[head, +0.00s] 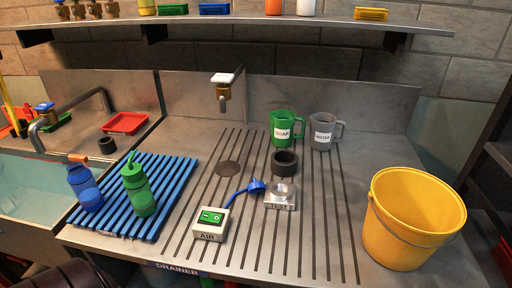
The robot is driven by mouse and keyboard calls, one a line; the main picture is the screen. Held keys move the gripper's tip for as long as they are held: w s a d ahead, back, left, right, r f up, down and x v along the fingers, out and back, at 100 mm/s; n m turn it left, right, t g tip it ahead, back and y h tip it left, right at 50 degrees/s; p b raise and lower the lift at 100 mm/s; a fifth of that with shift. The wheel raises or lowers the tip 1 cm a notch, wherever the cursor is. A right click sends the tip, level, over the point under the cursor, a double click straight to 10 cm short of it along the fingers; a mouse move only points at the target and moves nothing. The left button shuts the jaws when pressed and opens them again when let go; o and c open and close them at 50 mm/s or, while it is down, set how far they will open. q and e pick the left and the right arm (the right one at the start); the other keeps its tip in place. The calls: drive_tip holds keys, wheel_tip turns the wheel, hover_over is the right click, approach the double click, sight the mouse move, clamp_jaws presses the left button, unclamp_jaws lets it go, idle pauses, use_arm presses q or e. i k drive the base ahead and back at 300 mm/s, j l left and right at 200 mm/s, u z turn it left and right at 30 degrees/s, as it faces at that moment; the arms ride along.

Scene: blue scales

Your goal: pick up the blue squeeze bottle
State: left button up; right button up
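The blue squeeze bottle (84,188) has an orange cap and stands upright at the left end of the blue slatted rack (176,191). A green bottle (138,188) with a spout stands to its right on the same rack, a small gap apart. Neither of my grippers shows in the head view, so I cannot see whether they are open or shut. A dark shape at the bottom left edge is cut off by the frame.
A sink (40,185) lies left of the rack.

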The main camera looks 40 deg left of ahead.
sight(81, 178)
drive_tip(key=u, duration=2.45)
drive_tip(key=i+j+z, duration=0.1)
drive_tip(key=j+z, duration=0.15)
drive_tip(key=j, duration=0.25)
